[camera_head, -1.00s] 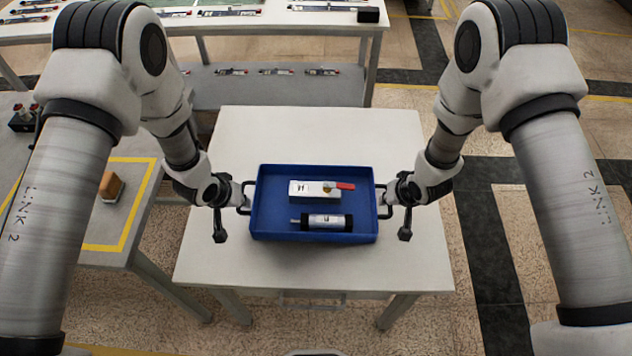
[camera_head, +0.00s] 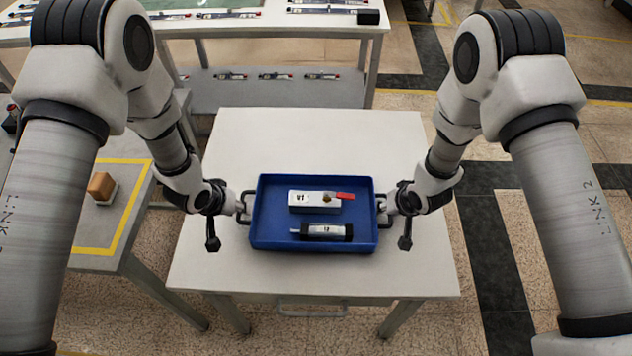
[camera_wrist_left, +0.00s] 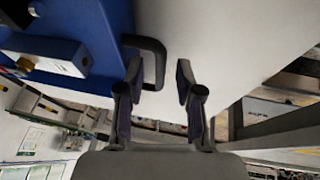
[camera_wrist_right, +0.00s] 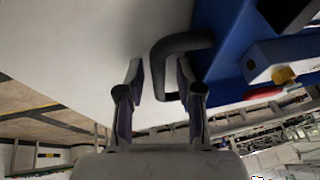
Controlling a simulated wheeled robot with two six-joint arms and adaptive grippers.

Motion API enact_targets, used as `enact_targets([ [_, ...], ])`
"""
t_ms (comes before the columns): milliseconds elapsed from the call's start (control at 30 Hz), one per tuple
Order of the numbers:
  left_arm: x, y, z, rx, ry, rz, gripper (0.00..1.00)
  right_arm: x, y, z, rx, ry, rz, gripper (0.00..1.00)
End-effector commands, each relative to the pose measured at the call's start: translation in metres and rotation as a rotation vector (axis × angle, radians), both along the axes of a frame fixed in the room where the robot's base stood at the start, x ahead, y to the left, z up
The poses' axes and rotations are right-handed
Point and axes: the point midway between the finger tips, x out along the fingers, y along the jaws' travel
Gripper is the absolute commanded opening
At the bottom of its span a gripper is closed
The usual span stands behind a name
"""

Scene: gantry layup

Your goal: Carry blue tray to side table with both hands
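The blue tray (camera_head: 313,244) appears to rest on the white table (camera_head: 400,275), with a black handle on each short side. It holds a pale block with a red lever (camera_head: 313,201) and a silver cylinder with a dark end (camera_head: 326,232). My left gripper (camera_head: 240,207) is at the tray's left handle (camera_wrist_left: 157,62); its fingers (camera_wrist_left: 158,82) are apart on either side of the handle's bar. My right gripper (camera_head: 386,205) is at the right handle (camera_wrist_right: 160,62); its fingers (camera_wrist_right: 160,80) are also apart around the bar. Neither seems clamped on it.
A grey table with yellow marking (camera_head: 125,215) stands at the left and carries a small orange-brown block (camera_head: 101,186). A long workbench (camera_head: 270,25) with several parts is at the back. The white table is bare around the tray. The floor at the right is open.

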Motion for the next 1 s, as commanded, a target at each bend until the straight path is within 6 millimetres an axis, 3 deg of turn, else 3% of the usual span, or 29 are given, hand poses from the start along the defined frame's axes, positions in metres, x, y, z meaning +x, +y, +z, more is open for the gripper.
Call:
enact_targets([
  [200, -0.02, 0.011, 0.054, -0.002, -0.004, 0.001, 0.36, 0.0, 0.0, 0.0, 0.0, 0.0, 0.0, 0.36],
  [400, -0.032, 0.017, 0.081, -0.001, -0.002, 0.0, 0.36, 0.0, 0.0, 0.0, 0.0, 0.0, 0.0, 0.36],
  [567, -0.034, 0.017, 0.084, -0.001, -0.001, 0.0, 0.36, -0.005, -0.002, 0.013, 0.0, -0.001, 0.0, 0.36],
  [900, -0.034, 0.017, 0.083, 0.0, -0.001, 0.0, 0.36, -0.037, -0.015, 0.088, 0.0, -0.004, -0.002, 0.36],
  [1000, -0.034, 0.017, 0.083, 0.0, -0.001, 0.0, 0.36, -0.043, -0.017, 0.102, 0.0, -0.003, -0.001, 0.36],
])
